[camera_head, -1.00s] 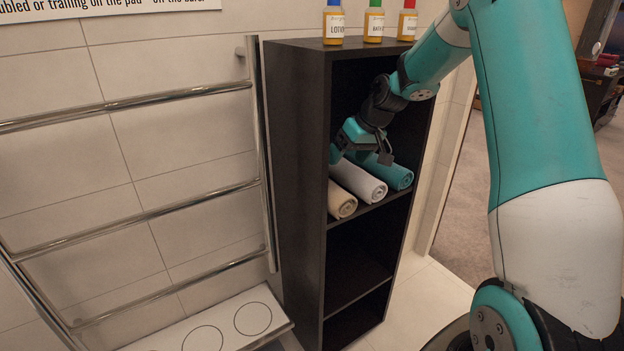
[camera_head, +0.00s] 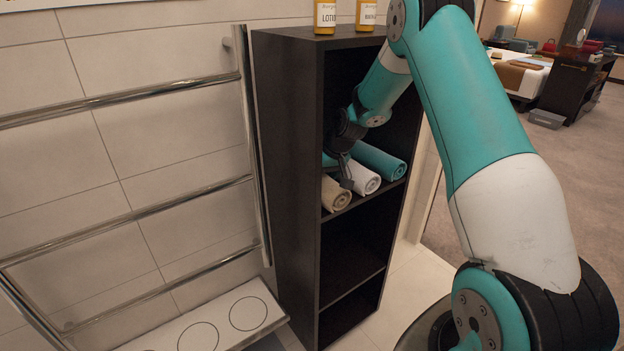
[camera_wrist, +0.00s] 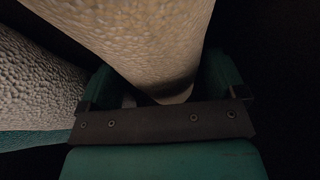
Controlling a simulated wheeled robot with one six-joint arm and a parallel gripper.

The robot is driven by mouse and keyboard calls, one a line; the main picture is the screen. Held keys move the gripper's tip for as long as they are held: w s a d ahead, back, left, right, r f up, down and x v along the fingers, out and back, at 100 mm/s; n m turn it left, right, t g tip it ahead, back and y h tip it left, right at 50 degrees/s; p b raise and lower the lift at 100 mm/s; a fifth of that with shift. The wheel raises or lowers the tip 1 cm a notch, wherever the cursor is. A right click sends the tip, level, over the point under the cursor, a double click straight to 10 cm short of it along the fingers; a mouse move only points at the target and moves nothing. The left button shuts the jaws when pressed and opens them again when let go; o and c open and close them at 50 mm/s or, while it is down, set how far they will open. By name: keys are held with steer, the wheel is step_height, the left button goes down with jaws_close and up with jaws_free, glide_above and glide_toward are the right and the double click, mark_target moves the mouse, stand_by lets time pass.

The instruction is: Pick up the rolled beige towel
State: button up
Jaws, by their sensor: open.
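The rolled beige towel (camera_head: 336,197) lies on a shelf of the dark cabinet, at the left of a row of rolled towels. My gripper (camera_head: 338,173) is inside that shelf, over the beige towel and beside the white one, and hides part of them. In the wrist view the beige towel (camera_wrist: 140,35) runs between the two open fingers of my gripper (camera_wrist: 162,88). Whether either finger touches it I cannot tell.
The white towel (camera_head: 364,179) lies close beside the beige one, with a teal towel (camera_head: 380,160) to its right. The dark cabinet (camera_head: 287,180) has walls close around the arm. Bottles (camera_head: 325,15) stand on its top. A metal rail rack (camera_head: 120,220) is at left.

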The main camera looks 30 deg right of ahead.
steer(key=shift+w+a+f, duration=0.15)
steer(key=shift+w+f, duration=0.05)
steer(key=shift+f, duration=0.25)
steer(key=shift+c, duration=0.2)
steer(key=c, duration=0.7)
steer(key=shift+c, duration=0.2)
steer(key=shift+r, duration=0.15)
